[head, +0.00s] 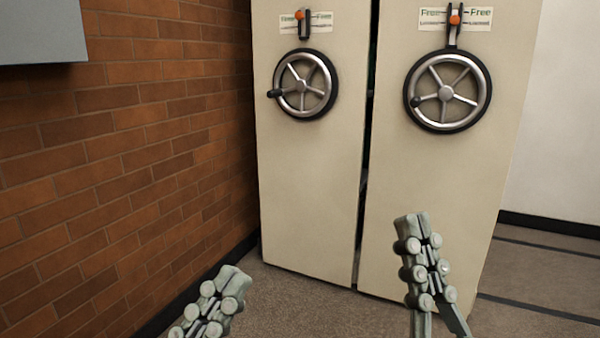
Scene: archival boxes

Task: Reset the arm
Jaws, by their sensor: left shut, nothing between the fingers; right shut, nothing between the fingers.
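My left gripper (232,277) is at the bottom, left of centre, with its fingers together and nothing in them. My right gripper (411,222) stands upright at the bottom right of centre, in front of the right cabinet in the picture. Its fingers are also together and empty. Neither gripper visibly holds anything. The lower parts of both arms are cut off by the bottom edge.
Two beige shelving cabinets, left (305,180) and right (425,170), stand side by side with a narrow dark gap. Each has a spoked handwheel, left (303,86) and right (446,92). A brick wall (120,150) is at left. Floor (300,305) shows in front.

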